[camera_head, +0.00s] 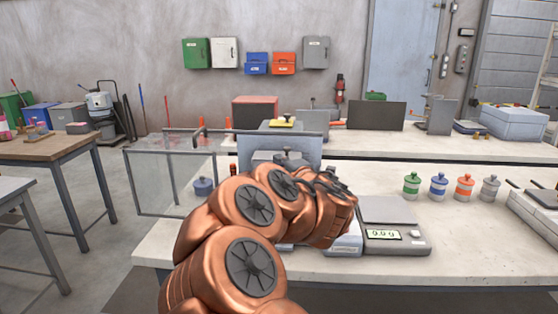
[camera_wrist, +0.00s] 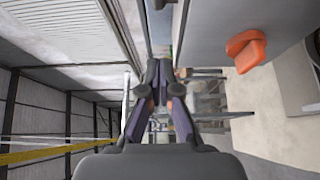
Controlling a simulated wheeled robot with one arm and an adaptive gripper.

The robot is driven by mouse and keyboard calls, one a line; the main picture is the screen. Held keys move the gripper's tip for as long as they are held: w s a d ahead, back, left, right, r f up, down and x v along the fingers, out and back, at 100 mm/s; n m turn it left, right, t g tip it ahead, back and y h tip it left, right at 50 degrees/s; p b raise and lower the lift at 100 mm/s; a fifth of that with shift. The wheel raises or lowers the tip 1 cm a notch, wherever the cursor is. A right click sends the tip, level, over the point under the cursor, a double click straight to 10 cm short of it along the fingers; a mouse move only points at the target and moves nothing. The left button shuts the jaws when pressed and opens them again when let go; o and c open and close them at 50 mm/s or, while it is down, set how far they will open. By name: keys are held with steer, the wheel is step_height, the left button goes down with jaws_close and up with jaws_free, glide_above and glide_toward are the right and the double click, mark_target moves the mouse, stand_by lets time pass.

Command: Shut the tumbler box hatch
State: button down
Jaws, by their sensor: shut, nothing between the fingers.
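A clear panel in a grey frame (camera_head: 143,185) stands upright at the left end of the workbench. It looks like part of a see-through box, but I cannot tell for sure which part is the tumbler box hatch. A blue-grey box (camera_head: 245,150) stands behind my arm and is partly hidden by it. My gripper is hidden behind my copper arm in the head view. In the wrist view my gripper (camera_wrist: 160,68) has its fingertips together with nothing between them. A grey surface (camera_wrist: 210,35) with an orange knob (camera_wrist: 247,48) lies just right of the fingers.
A scale (camera_head: 395,240) sits on the bench right of my arm. Green (camera_head: 412,186), blue (camera_head: 438,187) and orange (camera_head: 464,188) jars stand further right beside a grey one (camera_head: 490,188). The bench surface between the scale and the jars is clear. A wooden table (camera_head: 50,150) stands at the left.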

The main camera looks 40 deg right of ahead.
steer(key=b+v, duration=0.2)
steer(key=v, duration=0.4)
steer(key=shift+s, duration=0.4)
steer(key=shift+a+r, duration=0.1)
